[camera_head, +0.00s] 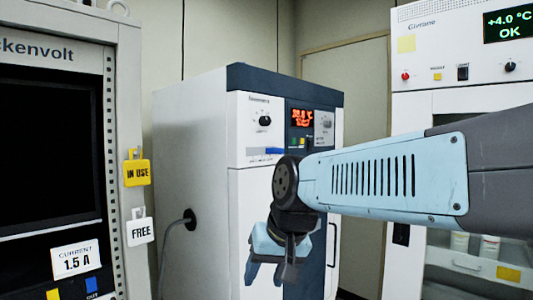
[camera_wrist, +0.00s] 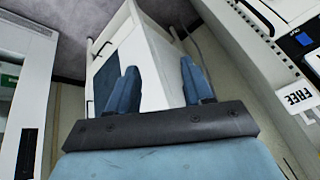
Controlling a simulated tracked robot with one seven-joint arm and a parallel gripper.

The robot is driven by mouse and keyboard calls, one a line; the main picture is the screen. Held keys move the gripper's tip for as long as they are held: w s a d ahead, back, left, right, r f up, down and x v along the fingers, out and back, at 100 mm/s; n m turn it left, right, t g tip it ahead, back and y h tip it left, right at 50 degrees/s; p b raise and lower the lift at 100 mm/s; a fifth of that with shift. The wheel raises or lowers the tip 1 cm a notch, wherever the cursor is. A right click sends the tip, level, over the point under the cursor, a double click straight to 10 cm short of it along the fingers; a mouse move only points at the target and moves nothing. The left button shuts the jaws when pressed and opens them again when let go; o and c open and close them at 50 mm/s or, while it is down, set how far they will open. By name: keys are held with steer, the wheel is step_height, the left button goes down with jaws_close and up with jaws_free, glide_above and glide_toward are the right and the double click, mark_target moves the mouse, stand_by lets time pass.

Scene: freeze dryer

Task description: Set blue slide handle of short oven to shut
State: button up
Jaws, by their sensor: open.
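The short oven (camera_head: 190,150) is a white cabinet with a dark blue top edge, standing in the middle of the head view. Its front panel has a red display, a black knob and a small blue slide handle (camera_head: 262,151) in a horizontal slot. My arm covers part of the panel to the right of the handle. My gripper (camera_head: 268,280) hangs below the handle in front of the oven door, apart from it. In the wrist view my gripper (camera_wrist: 160,82) has its two blue fingers wide apart, with nothing between them. The white oven body (camera_wrist: 158,65) shows beyond them; the handle is not visible there.
A rack labelled "ckenvolt" (camera_head: 50,56) stands at the left with an IN USE tag (camera_head: 137,173) and a FREE tag (camera_head: 140,231). A white cabinet with a green display (camera_head: 425,60) stands at the right. A cable (camera_head: 178,223) enters the oven's left side.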

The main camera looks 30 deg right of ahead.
steer(key=w+d+r+m+y, duration=0.1)
steer(key=w+r+m+y, duration=0.3)
steer(key=w+m, duration=0.35)
steer(key=m+t+y, duration=0.1)
steer(key=m+t, duration=1.1)
steer(key=m, duration=0.8)
glide_toward(282, 151)
steer(key=x, duration=1.1)
steer(key=shift+w+d+f, duration=0.1)
steer(key=shift+f, duration=0.05)
jaws_close()
